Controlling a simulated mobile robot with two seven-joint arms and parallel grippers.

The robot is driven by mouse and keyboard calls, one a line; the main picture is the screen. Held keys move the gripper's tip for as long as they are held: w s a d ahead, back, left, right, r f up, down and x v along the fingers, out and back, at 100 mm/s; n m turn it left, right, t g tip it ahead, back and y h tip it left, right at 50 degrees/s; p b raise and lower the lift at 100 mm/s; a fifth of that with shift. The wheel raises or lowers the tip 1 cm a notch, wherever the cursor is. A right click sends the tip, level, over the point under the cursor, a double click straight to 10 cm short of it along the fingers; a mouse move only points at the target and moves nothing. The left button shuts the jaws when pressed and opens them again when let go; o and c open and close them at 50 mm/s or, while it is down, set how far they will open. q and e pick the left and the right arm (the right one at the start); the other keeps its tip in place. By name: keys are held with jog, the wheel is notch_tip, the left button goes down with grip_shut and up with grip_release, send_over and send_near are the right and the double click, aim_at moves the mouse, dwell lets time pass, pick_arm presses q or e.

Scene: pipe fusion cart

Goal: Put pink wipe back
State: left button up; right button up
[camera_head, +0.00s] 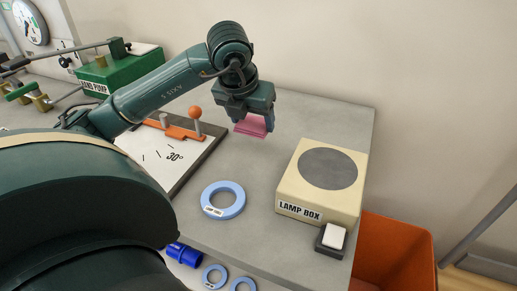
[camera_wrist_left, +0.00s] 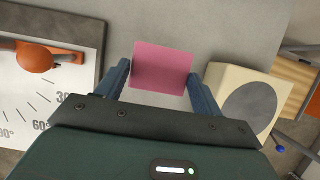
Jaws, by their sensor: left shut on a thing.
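The pink wipe (camera_head: 251,125) is a small flat pink block below my left gripper in the head view. It also shows between the fingers in the left wrist view (camera_wrist_left: 162,68). My left gripper (camera_head: 252,127) is shut on the wipe, one finger at each side. It is over the grey cart top, between the angle board and the lamp box. I cannot tell whether the wipe touches the cart top. My right gripper is not in view.
The cream lamp box (camera_head: 287,187) stands to the right, with a black-and-white switch (camera_head: 331,238) before it. The angle board (camera_head: 150,153) with an orange lever lies left. A blue ring (camera_head: 223,200) lies in front. An orange bin (camera_head: 393,251) is beyond the right edge.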

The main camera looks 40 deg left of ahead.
aim_at(249, 127)
pick_arm(q)
jog(key=f, duration=0.3)
jog(key=shift+s+f, duration=0.15)
jog(key=shift+s, duration=0.05)
jog(key=shift+w+f, duration=0.1)
jog(key=shift+f, duration=2.3)
jog(key=shift+f+b, duration=0.15)
jog(key=shift+b, duration=0.15)
jog(key=o, duration=0.9)
jog(key=p+v, duration=0.1)
jog(key=v, duration=1.1)
